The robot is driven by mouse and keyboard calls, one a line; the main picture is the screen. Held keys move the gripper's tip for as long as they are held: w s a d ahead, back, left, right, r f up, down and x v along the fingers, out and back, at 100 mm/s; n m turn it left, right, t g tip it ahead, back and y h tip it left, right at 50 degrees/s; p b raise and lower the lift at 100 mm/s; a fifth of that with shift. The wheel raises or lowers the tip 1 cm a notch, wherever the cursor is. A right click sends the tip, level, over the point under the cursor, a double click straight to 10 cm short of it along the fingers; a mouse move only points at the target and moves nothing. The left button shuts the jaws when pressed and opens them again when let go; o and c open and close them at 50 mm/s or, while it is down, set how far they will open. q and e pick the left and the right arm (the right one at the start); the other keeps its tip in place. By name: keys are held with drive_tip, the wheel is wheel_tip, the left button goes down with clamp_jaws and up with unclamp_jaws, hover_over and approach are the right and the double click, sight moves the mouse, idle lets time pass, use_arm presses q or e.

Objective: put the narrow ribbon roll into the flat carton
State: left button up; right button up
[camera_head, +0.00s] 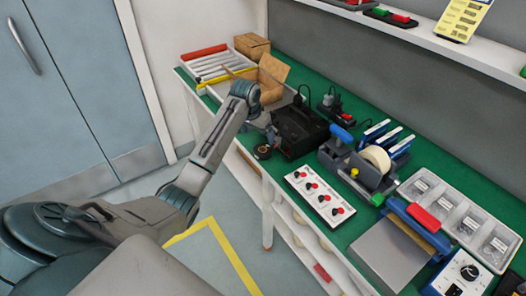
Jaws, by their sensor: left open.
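A small dark roll with a brownish centre (262,152), which looks like the narrow ribbon roll, lies at the front edge of the green bench top, left of a black boxy machine. My left gripper (271,136) is open, pointing down just above and behind this roll; its fingers are small and partly lost against the dark machine. I see nothing held in it. An open cardboard carton (274,69) with raised flaps stands farther back on the bench, partly hidden behind my left wrist. My right gripper is not in view.
The black machine (300,130) stands close right of my gripper. A roller tray (205,64) and closed brown box (252,45) are at the far end. A tape dispenser (358,172), white knob panel (319,198) and parts bins (455,215) fill the near bench.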

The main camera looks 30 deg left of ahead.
sight(262, 147)
use_arm(q)
drive_tip(key=x, duration=0.3)
drive_tip(key=shift+w+f, duration=0.1)
drive_tip(key=shift+f, duration=0.2)
drive_tip(key=shift+d+p+x, duration=0.2)
drive_tip(key=shift+p+x, duration=0.15)
drive_tip(key=shift+x, duration=1)
drive_tip(key=shift+d+p+x, duration=0.15)
drive_tip(key=shift+p+x, duration=0.2)
drive_tip(key=shift+x, duration=1)
drive_tip(key=c, duration=1.2)
drive_tip(key=shift+r, duration=0.1)
